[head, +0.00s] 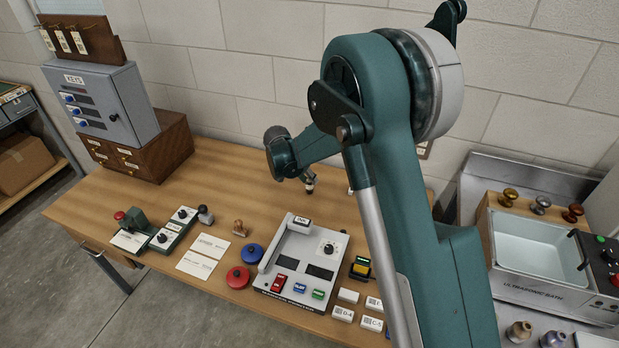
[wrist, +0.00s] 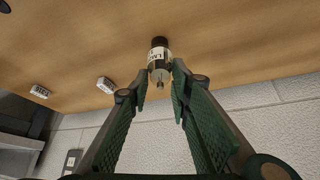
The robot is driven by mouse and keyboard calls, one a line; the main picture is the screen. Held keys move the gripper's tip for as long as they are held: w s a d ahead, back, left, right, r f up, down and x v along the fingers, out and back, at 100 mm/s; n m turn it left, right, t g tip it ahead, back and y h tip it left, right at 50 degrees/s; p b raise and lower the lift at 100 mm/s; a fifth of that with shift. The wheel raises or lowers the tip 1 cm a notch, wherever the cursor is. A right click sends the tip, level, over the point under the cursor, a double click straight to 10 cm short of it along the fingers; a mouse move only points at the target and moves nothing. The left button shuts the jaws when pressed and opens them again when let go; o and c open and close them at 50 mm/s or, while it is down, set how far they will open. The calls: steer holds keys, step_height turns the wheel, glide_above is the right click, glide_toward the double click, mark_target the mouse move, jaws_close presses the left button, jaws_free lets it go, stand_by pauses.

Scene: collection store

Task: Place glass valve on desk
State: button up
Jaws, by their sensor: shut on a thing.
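The glass valve (wrist: 158,62) is a small upright cylinder with a black end, a white printed label and a thin metal pin. In the wrist view it sits at the tips of my gripper (wrist: 152,78), whose green-padded fingers are shut on it. The wooden desk (wrist: 240,35) fills the top of that view behind the valve's black end; I cannot tell whether they touch. In the head view, the desk (head: 200,190) runs along the wall, and my gripper (head: 309,181) is small and partly hidden over its back part.
A grey key cabinet (head: 100,105) stands on a wooden drawer box at the left. A white test unit (head: 300,262), red (head: 238,277) and blue round pieces, and small labelled blocks (head: 343,314) occupy the front. An ultrasonic bath (head: 540,295) is at right. The desk's back middle looks fairly clear.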

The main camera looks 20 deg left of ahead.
steer(key=o, duration=0.8)
steer(key=shift+r, duration=0.15)
steer(key=p+v, duration=0.1)
steer(key=v, duration=1.1)
steer(key=shift+p, duration=0.35)
steer(key=s+d+r+n, duration=0.1)
steer(key=s+d+r, duration=0.2)
steer(key=d+r, duration=0.55)
steer(key=s+d+r+y, duration=0.1)
steer(key=s+d+r, duration=0.25)
steer(key=d, duration=1.05)
steer(key=s+d+r+n, duration=0.1)
steer(key=s+d+r, duration=0.1)
steer(key=d+r, duration=0.7)
steer(key=s+d+n+y, duration=0.1)
steer(key=s+d, duration=1)
steer(key=d, duration=0.4)
steer(key=shift+n+t, duration=0.7)
steer(key=shift+t, duration=0.1)
steer(key=shift+s+d+f, duration=0.55)
steer(key=shift+s+d, duration=1.05)
steer(key=shift+s, duration=0.95)
steer(key=shift+s+d+f, duration=0.6)
steer(key=shift+s+d, duration=1.05)
steer(key=shift+s, duration=0.85)
steer(key=shift+s+d+f, duration=0.55)
steer(key=shift+s+d, duration=1.05)
steer(key=shift+s, duration=0.95)
